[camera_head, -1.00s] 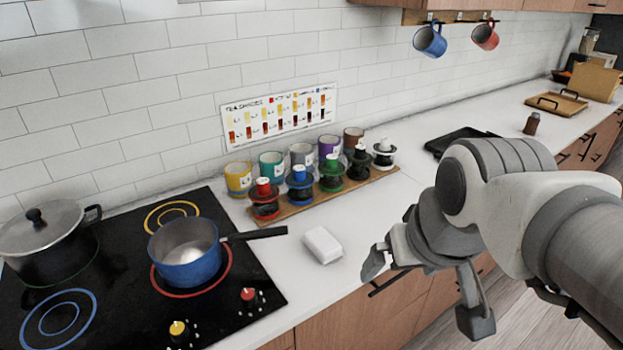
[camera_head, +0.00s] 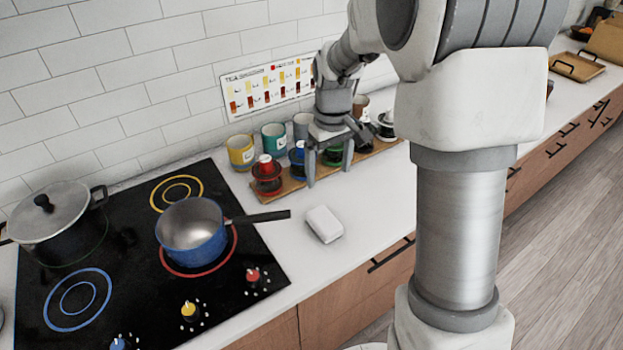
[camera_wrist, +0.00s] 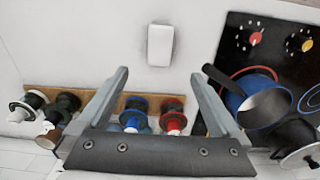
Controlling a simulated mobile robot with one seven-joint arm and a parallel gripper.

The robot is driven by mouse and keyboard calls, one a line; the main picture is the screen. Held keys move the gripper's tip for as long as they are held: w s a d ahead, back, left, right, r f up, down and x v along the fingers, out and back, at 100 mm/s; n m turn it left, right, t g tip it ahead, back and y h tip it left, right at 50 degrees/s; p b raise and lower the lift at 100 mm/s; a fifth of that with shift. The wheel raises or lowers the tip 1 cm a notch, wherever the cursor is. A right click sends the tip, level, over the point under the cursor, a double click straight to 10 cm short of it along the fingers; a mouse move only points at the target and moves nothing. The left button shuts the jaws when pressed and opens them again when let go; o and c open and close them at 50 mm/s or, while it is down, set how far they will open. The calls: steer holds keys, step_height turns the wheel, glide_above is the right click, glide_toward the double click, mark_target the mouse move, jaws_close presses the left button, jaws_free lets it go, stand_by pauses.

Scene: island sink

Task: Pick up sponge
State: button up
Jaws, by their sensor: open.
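The sponge (camera_head: 324,224) is a small white block lying flat on the white counter, to the right of the stove's pan handle. It also shows in the wrist view (camera_wrist: 160,45), beyond the fingertips and near the top middle. My gripper (camera_head: 330,180) is open and empty. In the head view it hangs pointing down just behind the sponge, in front of the row of mugs. In the wrist view its two fingers (camera_wrist: 160,78) are spread apart with the sponge past them, not touched.
A lidded pot (camera_head: 52,215) is farther left. Counter around the sponge is clear.

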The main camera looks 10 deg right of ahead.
steer(key=f, duration=0.1)
steer(key=p, duration=0.1)
glide_above(324, 219)
steer(key=f, duration=1.2)
steer(key=shift+s+d, duration=0.15)
steer(key=shift+d, duration=0.05)
steer(key=shift+a+f+p, duration=0.15)
steer(key=shift+f+p, duration=0.45)
steer(key=shift+f, duration=2.1)
steer(key=c, duration=1.3)
steer(key=shift+r, duration=0.1)
